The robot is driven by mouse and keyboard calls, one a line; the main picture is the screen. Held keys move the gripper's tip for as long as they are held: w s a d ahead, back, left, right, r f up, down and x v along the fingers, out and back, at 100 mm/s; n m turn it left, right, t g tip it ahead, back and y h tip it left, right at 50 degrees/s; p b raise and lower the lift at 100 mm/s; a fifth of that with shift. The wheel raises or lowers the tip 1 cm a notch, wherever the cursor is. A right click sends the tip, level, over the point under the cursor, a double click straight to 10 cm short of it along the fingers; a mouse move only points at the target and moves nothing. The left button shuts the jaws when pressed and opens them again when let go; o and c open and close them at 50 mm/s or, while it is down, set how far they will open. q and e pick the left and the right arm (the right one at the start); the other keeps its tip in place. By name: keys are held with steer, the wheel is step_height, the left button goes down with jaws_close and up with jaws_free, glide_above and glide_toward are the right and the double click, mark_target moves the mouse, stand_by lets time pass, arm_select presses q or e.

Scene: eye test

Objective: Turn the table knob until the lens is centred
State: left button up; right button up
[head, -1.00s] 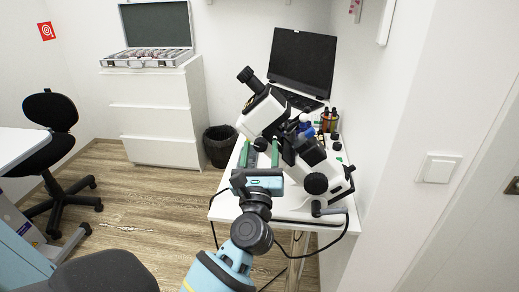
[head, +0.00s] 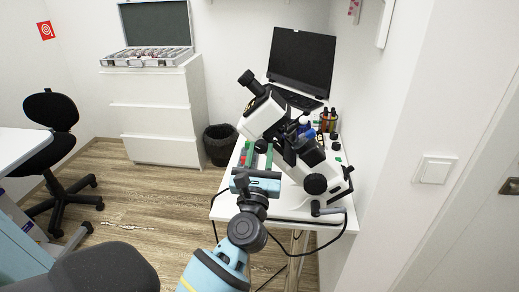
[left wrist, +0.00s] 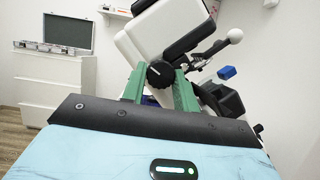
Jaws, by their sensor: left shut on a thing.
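The white and black microscope (head: 258,116) stands on the small white table (head: 226,207). A ribbed black knob (left wrist: 160,74) sits on its side, low in the left wrist view's picture of the head. My left gripper (head: 260,153) has its two green fingers on either side of this knob, shut on it. The fingers also show in the left wrist view (left wrist: 160,88), one at each side of the knob. The lens and how it is centred cannot be made out. My right gripper is in neither view.
A dark laptop (head: 302,62) stands at the back of the table, with small bottles (head: 328,119) beside the microscope. A cable hangs at the table's front. A bin (head: 219,145) and white drawers (head: 158,117) stand behind at left. A wall is close on the right.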

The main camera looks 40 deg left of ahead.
arm_select(q)
steer(key=o, duration=1)
steer(key=shift+c, duration=0.2)
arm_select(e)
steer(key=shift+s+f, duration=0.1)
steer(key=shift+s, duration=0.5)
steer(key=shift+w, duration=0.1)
arm_select(q)
steer(key=shift+s+d+f, duration=0.1)
steer(key=shift+s+f, duration=0.1)
steer(key=b+v, duration=0.2)
steer(key=v, duration=0.5)
steer(key=shift+s, duration=0.15)
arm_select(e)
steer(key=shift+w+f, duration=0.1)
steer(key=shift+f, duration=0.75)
